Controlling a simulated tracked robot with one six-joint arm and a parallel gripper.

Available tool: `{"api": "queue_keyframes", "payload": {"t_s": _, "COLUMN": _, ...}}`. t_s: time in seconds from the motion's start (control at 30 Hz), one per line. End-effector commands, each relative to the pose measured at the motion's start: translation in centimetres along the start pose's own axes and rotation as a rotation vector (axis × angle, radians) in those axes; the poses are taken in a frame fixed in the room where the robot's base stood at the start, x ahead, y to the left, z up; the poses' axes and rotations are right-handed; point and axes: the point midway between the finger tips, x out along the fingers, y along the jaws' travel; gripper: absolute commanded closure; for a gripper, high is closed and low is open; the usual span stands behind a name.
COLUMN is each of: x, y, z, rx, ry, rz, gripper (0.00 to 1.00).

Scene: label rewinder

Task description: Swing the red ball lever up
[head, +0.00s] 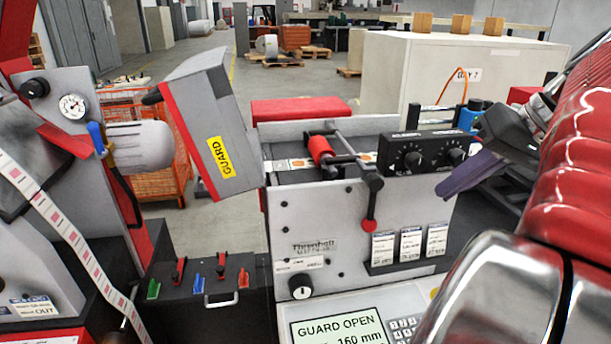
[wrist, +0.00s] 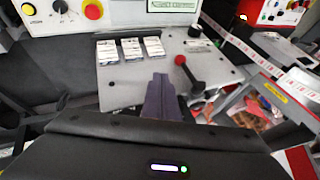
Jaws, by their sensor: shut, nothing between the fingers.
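The red ball lever (head: 370,226) is on the front of the grey machine panel (head: 330,215). Its short black arm hangs down from a dark pivot, with the red ball at the lower end. In the wrist view the red ball (wrist: 180,60) shows to the right of my fingertips, clear of them. My gripper (head: 442,190) is shut and empty, its purple fingers to the right of the lever and a little above the ball in the head view. The shut fingers also show in the wrist view (wrist: 160,80), pointing at the panel beside the labels.
A tilted grey guard (head: 215,125) marked GUARD stands raised at the left. A black knob box (head: 425,152) sits on the machine's top edge near my gripper. White label cards (head: 410,243) are right of the lever. A display (head: 338,335) below reads GUARD OPEN.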

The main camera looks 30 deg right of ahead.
Motion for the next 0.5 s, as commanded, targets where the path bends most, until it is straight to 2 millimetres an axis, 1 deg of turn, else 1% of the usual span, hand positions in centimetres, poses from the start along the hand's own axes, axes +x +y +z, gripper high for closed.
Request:
{"api": "queue_keyframes", "payload": {"t_s": 0.17, "x": 1.5, "y": -0.1, "z": 0.0, "rx": -0.001, "ry": -0.002, "rz": -0.002, "gripper": 1.0}}
{"api": "queue_keyframes", "payload": {"t_s": 0.5, "x": 6.5, "y": 0.0, "z": 0.1, "rx": 0.001, "ry": -0.003, "rz": -0.002, "gripper": 1.0}}
